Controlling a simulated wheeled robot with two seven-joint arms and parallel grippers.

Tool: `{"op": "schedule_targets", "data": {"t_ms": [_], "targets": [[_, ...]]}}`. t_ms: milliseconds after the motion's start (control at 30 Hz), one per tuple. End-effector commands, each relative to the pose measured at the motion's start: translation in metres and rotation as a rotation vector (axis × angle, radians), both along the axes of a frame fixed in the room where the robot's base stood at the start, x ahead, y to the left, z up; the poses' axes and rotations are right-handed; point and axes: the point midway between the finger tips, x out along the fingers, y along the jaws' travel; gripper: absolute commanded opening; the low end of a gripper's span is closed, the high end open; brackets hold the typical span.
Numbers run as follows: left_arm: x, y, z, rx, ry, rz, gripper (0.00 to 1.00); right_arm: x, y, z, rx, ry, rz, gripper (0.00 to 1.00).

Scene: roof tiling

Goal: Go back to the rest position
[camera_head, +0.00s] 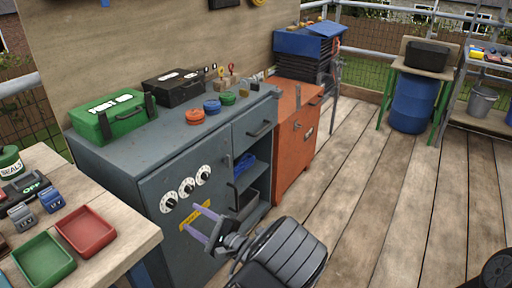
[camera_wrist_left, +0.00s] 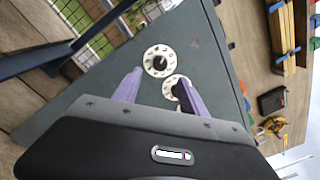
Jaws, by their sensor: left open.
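My left gripper (camera_head: 202,222) is open, with two purple fingers apart and nothing between them. It is in front of the grey cabinet (camera_head: 150,168), near its door with round white dials (camera_head: 187,187). In the left wrist view the open fingers (camera_wrist_left: 158,88) point toward the cabinet face, with the dials (camera_wrist_left: 158,61) beyond them. I cannot tell if the fingers touch the cabinet. A dark rounded part of my own body shows at the lower right corner of the head view. My right gripper is not in view.
A wooden table with a red tray (camera_head: 85,231) and a green tray (camera_head: 43,262) is at the left. A green case (camera_head: 108,116) and a black case (camera_head: 174,87) stand on the cabinet. An orange cabinet (camera_head: 294,140) adjoins it. The plank floor (camera_head: 380,190) at the right is clear.

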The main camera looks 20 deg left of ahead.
Motion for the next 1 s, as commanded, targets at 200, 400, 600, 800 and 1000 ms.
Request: {"op": "schedule_targets", "data": {"t_ms": [200,400,600,800,1000], "targets": [[-0.011,0.006,-0.017,-0.045,0.029,0.029,0.5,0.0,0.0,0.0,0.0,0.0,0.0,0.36],[-0.066,0.02,-0.091,-0.262,0.152,0.163,0.5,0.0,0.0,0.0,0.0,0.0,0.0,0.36],[-0.173,-0.009,-0.201,-0.676,0.302,0.394,0.5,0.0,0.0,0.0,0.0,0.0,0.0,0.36],[-0.273,-0.11,-0.275,-1.196,0.321,0.663,0.5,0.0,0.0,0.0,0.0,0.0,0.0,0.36],[-0.3,-0.227,-0.285,-1.671,0.104,0.898,0.5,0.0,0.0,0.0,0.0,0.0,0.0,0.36]]}}
